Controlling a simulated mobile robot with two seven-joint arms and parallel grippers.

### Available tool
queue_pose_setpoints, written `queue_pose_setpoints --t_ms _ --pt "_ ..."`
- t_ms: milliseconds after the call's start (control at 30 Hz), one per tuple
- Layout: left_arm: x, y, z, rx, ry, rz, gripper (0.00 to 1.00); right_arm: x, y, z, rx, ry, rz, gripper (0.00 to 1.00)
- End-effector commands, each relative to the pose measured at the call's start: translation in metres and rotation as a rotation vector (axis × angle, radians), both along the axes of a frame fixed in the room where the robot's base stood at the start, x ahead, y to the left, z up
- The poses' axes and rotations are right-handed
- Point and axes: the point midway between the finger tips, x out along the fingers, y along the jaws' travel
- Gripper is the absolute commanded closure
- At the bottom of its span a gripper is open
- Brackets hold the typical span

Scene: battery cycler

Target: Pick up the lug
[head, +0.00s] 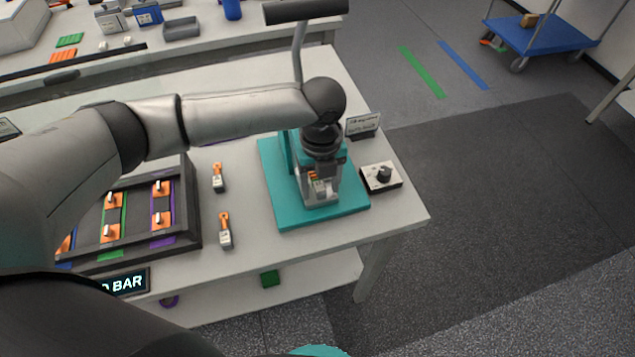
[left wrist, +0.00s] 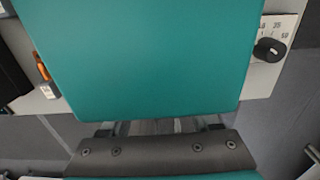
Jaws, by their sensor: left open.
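Two small lugs with orange tops and silver-grey ends lie on the white table in the head view: one farther back (head: 218,177) and one nearer the front edge (head: 225,231). An orange-and-grey piece also shows at the left edge of the wrist view (left wrist: 44,76). My left gripper (head: 320,196) is open, pointing down over the teal base plate (head: 285,212), to the right of both lugs. A small orange piece (head: 317,176) shows among its fingers; I cannot tell what it is. The teal plate fills most of the wrist view (left wrist: 145,60). My right gripper is out of view.
A dark tray (head: 193,235) with orange pieces on coloured strips stands left of the lugs.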

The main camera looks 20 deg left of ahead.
Motion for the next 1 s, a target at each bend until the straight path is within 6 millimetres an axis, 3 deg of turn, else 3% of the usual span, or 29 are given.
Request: queue_pose_setpoints --t_ms 267,833,1000 --pt "0.0004 -0.0003 -0.0044 -0.001 -0.003 -0.001 0.38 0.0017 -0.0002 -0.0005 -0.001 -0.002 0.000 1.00" --pt "0.0005 -0.0001 -0.0041 -0.001 -0.003 0.000 1.00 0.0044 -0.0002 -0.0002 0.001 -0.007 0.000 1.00" --pt "0.0005 -0.0001 -0.0041 -0.001 -0.003 0.000 1.00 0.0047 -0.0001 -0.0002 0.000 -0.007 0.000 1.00"
